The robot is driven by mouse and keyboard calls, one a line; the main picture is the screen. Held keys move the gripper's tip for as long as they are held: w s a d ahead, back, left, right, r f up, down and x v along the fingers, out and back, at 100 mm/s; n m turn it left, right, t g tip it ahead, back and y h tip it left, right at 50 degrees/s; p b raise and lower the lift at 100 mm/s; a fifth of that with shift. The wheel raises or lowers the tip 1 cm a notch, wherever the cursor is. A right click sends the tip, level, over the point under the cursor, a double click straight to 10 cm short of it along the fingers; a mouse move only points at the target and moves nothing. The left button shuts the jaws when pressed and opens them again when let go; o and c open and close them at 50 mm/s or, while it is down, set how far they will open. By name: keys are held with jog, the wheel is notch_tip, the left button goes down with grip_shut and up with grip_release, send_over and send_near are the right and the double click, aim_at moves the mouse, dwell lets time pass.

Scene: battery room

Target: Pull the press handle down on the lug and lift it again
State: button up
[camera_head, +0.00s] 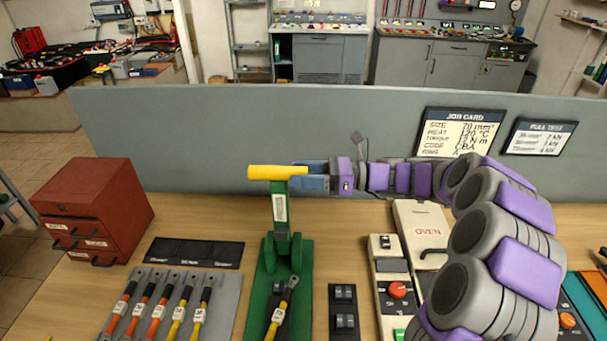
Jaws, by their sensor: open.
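The green press (296,252) stands on the wooden bench at the centre of the head view. Its yellow press handle (277,172) is raised and lies roughly level at the top of the press. A cable with a yellow sleeve and a metal lug (282,308) rests in the green base, its lug end toward the press. My gripper (312,176) reaches in from the right at the height of the handle. Its blue fingers are at the handle's right end, partly overlapping it. Whether they touch it cannot be told.
A red drawer box (97,205) stands at left. Several cables with lugs lie on a grey board (228,299) beside a black tray (196,252). The oven (421,226) and a control box (390,305) are right of the press. A grey panel (250,130) closes the bench's back.

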jog(key=shift+d, duration=0.1)
jog(key=shift+c, duration=1.3)
jog(key=shift+a, duration=0.2)
jog(key=c, duration=0.3)
grip_shut()
jog(key=shift+p, duration=0.4)
jog(key=shift+w+r+p, duration=0.2)
jog(key=shift+w+p, duration=0.15)
jog(key=shift+p, duration=0.6)
jog(key=w+p, duration=0.1)
jog(key=p, duration=0.2)
jog(key=w+f+m+p, duration=0.1)
jog(key=w+p, duration=0.1)
jog(key=p, duration=0.2)
jog(key=shift+m, duration=0.3)
